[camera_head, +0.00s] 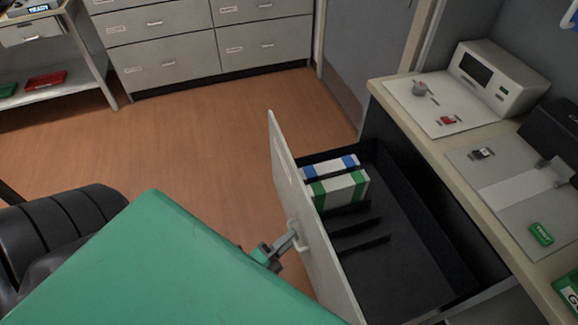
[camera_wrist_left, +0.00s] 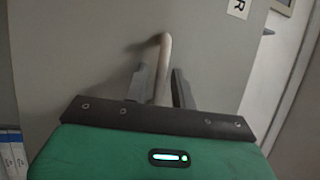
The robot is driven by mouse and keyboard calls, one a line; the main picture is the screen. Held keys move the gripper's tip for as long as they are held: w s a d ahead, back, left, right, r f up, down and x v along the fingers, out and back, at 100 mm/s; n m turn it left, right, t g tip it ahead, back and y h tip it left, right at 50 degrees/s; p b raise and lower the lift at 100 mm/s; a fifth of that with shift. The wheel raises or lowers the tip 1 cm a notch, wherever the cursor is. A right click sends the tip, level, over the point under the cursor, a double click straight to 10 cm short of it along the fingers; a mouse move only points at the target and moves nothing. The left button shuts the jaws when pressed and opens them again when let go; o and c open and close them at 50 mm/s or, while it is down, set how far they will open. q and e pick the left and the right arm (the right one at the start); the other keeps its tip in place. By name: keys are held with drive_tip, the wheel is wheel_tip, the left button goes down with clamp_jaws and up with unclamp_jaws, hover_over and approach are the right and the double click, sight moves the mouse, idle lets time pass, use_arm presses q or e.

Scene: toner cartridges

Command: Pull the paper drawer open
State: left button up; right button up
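The paper drawer (camera_head: 408,213) is pulled well out from under the counter in the head view. Its light front panel (camera_head: 318,262) faces left, and dark dividers stand inside. My left gripper (camera_head: 290,240) is at the drawer handle (camera_head: 298,232) on the front panel. In the left wrist view the handle bar (camera_wrist_left: 162,68) runs between the two fingers, which sit close around it. My right gripper is not in view.
The counter (camera_head: 440,137) above the drawer holds a white device (camera_head: 497,77), a dark machine and small items. Grey cabinets (camera_head: 205,45) stand at the back, and a shelf with red and green trays is at far left. Orange floor (camera_head: 200,135) is clear left of the drawer.

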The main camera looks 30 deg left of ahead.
use_arm(q)
drive_tip(key=shift+o, duration=0.2)
